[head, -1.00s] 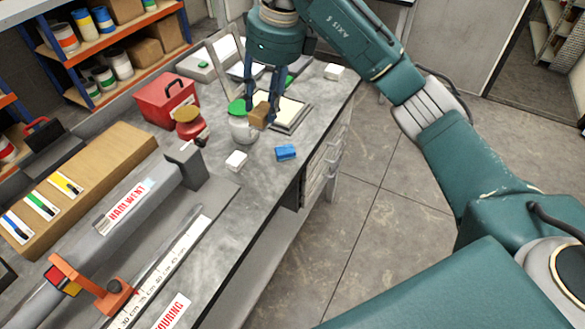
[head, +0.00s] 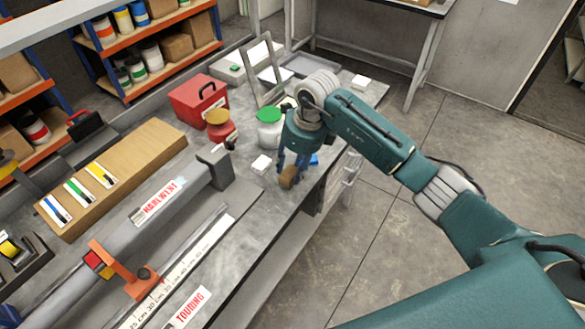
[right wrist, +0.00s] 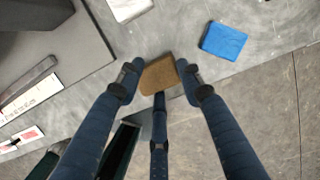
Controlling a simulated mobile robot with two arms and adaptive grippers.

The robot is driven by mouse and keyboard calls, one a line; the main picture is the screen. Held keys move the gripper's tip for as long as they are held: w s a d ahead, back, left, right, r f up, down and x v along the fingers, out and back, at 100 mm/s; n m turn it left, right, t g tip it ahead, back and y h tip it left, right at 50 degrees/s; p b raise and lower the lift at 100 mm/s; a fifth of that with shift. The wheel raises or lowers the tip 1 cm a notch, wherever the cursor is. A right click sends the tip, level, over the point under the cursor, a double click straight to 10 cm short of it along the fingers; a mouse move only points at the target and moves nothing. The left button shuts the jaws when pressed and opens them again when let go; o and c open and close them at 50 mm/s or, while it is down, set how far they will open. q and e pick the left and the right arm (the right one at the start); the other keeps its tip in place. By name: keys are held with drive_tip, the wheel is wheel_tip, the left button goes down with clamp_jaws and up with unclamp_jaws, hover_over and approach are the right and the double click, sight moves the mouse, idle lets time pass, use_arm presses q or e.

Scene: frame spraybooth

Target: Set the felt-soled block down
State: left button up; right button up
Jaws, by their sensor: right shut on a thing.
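The felt-soled block (head: 288,179) is a small brown block held at the fingertips of my right gripper (head: 289,170), which is shut on it. In the right wrist view the block's brown face (right wrist: 160,73) sits between the blue fingers. The block is over the grey workbench (head: 236,245), near its front edge. Whether it touches the bench top or hangs just above it, I cannot tell. Its underside is hidden. My left gripper is not in view.
A blue block (right wrist: 223,40) lies close by and is partly hidden behind the gripper in the head view. A white block (head: 261,164) is to the left. A green-lidded jar (head: 270,135) and a red pot (head: 221,132) stand behind. The bench's front edge is close.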

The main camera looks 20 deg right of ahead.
drive_tip(key=shift+x, duration=0.85)
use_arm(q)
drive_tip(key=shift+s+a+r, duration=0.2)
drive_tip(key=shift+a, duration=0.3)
use_arm(e)
drive_tip(key=shift+s+d, duration=0.1)
drive_tip(key=shift+d, duration=0.05)
drive_tip(key=shift+f, duration=0.2)
drive_tip(key=o, duration=1.1)
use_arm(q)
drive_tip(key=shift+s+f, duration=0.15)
use_arm(e)
drive_tip(key=shift+o, duration=0.2)
